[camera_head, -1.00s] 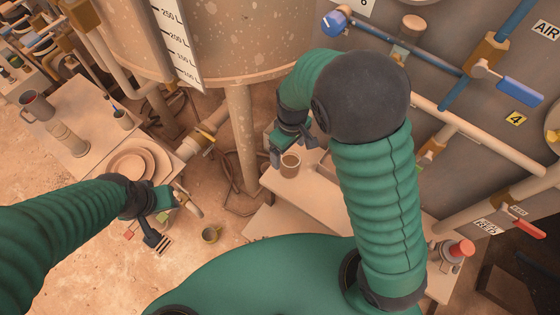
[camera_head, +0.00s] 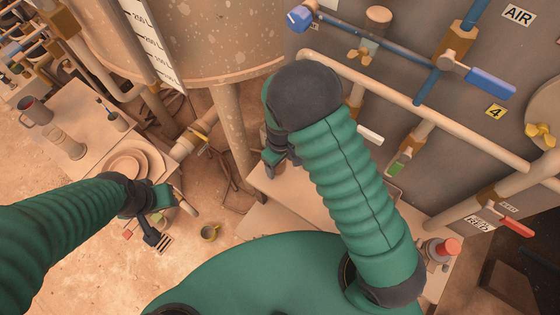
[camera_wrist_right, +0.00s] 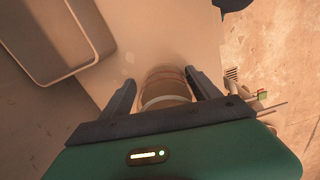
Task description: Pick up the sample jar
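The sample jar (camera_wrist_right: 166,84) is a clear, round jar with brownish contents and a pale rim. In the right wrist view it stands on a pale table between the two dark fingers of my right gripper (camera_wrist_right: 162,82). The fingers are apart on either side of it, with a small gap at the left finger; contact on the right is unclear. My left gripper (camera_head: 168,218) is open and empty over the floor at lower left.
The pale table (camera_head: 262,222) runs beneath my right arm. A shallow tray (camera_wrist_right: 62,35) lies beside the jar. Pipes and a blue valve handle (camera_head: 490,84) are on the wall at right. A second table (camera_head: 88,104) holds plates and mugs.

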